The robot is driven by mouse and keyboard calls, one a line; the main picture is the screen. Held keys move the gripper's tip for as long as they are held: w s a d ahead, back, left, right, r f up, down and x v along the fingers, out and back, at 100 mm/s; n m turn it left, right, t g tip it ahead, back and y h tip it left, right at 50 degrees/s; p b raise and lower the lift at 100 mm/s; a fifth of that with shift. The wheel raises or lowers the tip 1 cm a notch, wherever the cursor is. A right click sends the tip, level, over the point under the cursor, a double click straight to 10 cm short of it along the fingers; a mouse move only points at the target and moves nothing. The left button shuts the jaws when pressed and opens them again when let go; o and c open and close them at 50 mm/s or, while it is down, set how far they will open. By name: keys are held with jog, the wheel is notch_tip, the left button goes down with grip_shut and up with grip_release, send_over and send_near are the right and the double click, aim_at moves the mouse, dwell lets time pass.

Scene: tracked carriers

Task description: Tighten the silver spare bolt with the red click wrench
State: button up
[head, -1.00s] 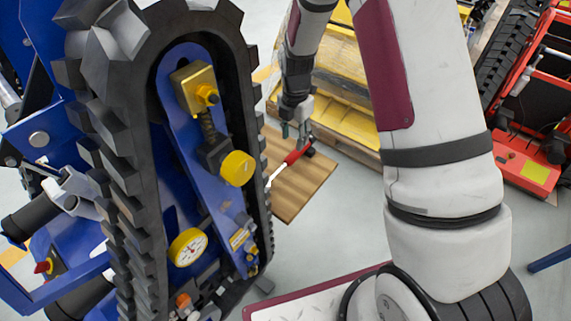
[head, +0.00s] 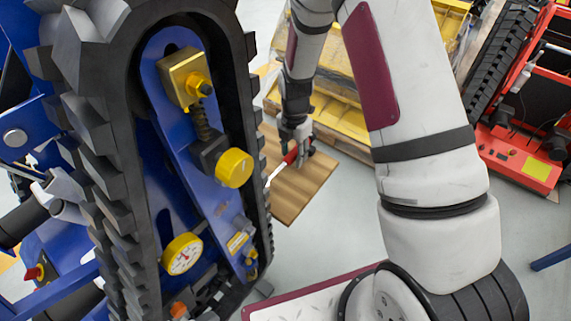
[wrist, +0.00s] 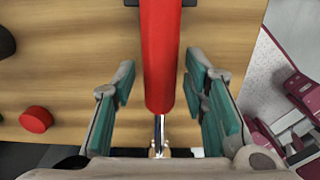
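The red click wrench (head: 289,157) lies on a wooden board, its silver shaft pointing toward the tracked carrier. In the wrist view, its red handle (wrist: 160,50) runs between my fingers. My gripper (wrist: 160,88) is open, with teal pads on both sides of the handle and gaps showing. In the head view, my gripper (head: 296,146) is down at the handle and hides part of it. The blue carrier (head: 165,85) stands at the left with yellow fittings and a gauge on its side. I cannot make out the silver spare bolt for certain.
The wooden board (head: 300,190) stands close beside the carrier's black track (head: 120,215). A red round piece (wrist: 36,119) lies on the board. Yellow-topped pallets (head: 345,115) stand behind. A red machine (head: 520,165) is at the right. Grey floor is clear between.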

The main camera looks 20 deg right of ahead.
grip_shut()
jog(key=shift+r+p, duration=1.15)
jog(key=shift+r, duration=2.45)
